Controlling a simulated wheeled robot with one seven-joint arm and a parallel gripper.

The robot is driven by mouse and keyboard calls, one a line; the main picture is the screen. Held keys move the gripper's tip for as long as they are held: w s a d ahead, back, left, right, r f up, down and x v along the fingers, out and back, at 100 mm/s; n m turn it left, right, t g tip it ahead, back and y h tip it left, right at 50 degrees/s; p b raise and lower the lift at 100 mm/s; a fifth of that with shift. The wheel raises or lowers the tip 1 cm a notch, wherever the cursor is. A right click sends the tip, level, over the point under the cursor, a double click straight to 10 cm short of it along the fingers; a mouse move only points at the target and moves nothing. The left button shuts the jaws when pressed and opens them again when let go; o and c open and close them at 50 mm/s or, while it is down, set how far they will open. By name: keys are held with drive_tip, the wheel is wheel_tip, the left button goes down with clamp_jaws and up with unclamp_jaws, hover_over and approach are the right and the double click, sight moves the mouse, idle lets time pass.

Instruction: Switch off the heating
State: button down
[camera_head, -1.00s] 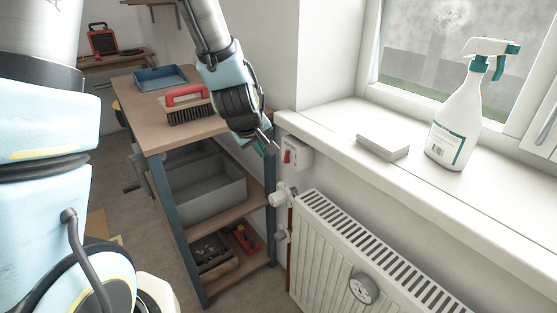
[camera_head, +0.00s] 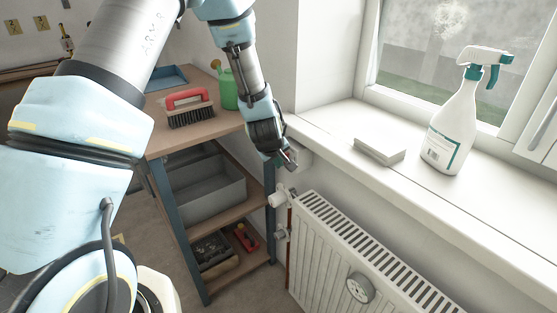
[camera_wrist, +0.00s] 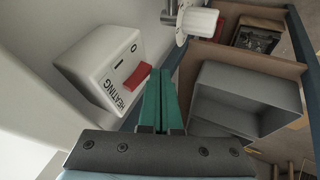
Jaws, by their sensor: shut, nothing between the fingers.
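The heating switch is a white box on the wall, labelled HEATING, with a red rocker (camera_wrist: 138,76) and I and O marks. In the wrist view the box (camera_wrist: 88,62) is at the upper left. In the head view the box (camera_head: 304,157) is under the window sill, its front largely hidden by my gripper (camera_head: 290,162). My gripper is shut and empty; its green fingers (camera_wrist: 162,76) lie just right of the rocker in the wrist view. I cannot tell whether they touch it, nor which way the rocker is pressed.
A white radiator (camera_head: 323,250) with a valve knob (camera_head: 277,199) stands below the sill (camera_head: 415,195). Left is a workbench (camera_head: 190,135) with a red-handled brush (camera_head: 189,110), green watering can (camera_head: 229,90) and grey bin (camera_head: 208,190).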

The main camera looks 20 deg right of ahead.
idle(0.3)
drive_tip(key=b, duration=0.3)
drive_tip(key=shift+d+f+h, duration=0.2)
drive_tip(key=shift+d+h, duration=0.05)
drive_tip(key=shift+h, duration=0.15)
drive_tip(key=shift+r+p, duration=0.55)
drive_tip(key=shift+r, duration=0.35)
drive_tip(key=shift+w+d, duration=0.1)
